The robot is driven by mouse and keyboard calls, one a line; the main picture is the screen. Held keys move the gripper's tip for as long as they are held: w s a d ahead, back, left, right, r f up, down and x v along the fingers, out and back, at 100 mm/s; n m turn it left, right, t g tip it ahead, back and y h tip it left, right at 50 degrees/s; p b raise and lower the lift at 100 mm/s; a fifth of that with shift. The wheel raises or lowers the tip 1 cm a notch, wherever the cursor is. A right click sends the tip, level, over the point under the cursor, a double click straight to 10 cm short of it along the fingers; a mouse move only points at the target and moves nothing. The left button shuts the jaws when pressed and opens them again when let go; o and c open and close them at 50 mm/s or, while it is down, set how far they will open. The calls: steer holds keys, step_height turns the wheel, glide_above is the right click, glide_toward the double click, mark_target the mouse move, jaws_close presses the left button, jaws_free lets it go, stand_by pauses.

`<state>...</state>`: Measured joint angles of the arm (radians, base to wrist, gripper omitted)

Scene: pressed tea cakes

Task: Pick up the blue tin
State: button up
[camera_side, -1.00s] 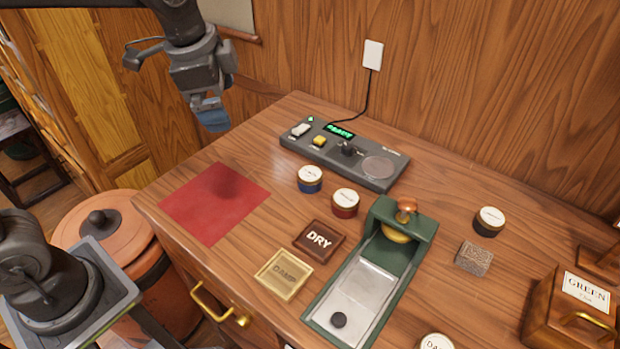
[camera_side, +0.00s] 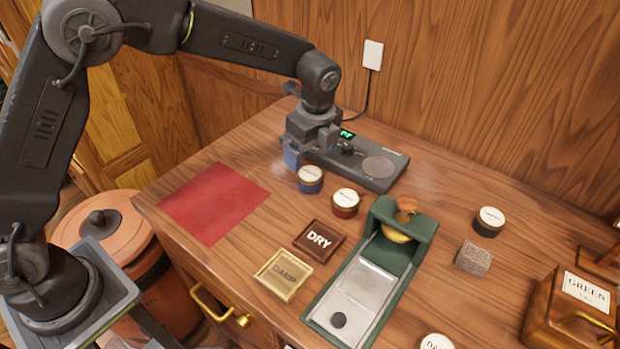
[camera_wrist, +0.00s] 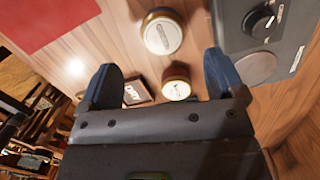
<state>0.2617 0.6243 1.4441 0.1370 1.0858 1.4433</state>
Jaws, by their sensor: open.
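The blue tin (camera_side: 310,180) stands upright on the wooden table, with a pale round lid. My gripper (camera_side: 292,160) is open and empty, with blue fingers pointing down just behind and left of the tin in the side view. In the wrist view the tin (camera_wrist: 163,34) shows mostly its lid, beyond the fingertips and between their lines; my gripper (camera_wrist: 161,62) has its fingers wide apart there. The side view does not show clearly how high the fingertips are.
A red tin (camera_side: 345,204) stands close beside the blue one. A grey scale (camera_side: 383,167) lies behind, partly hidden by my gripper. A red mat (camera_side: 213,203) is at left. DRY (camera_side: 319,241) and DAMP (camera_side: 284,275) plates and a green press (camera_side: 415,228) are in front.

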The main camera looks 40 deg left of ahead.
mark_target(310, 173)
steer(key=f, duration=0.8)
steer(key=shift+w+a, duration=0.2)
steer(key=shift+a, duration=0.1)
steer(key=shift+c, duration=0.4)
steer(key=c, duration=0.9)
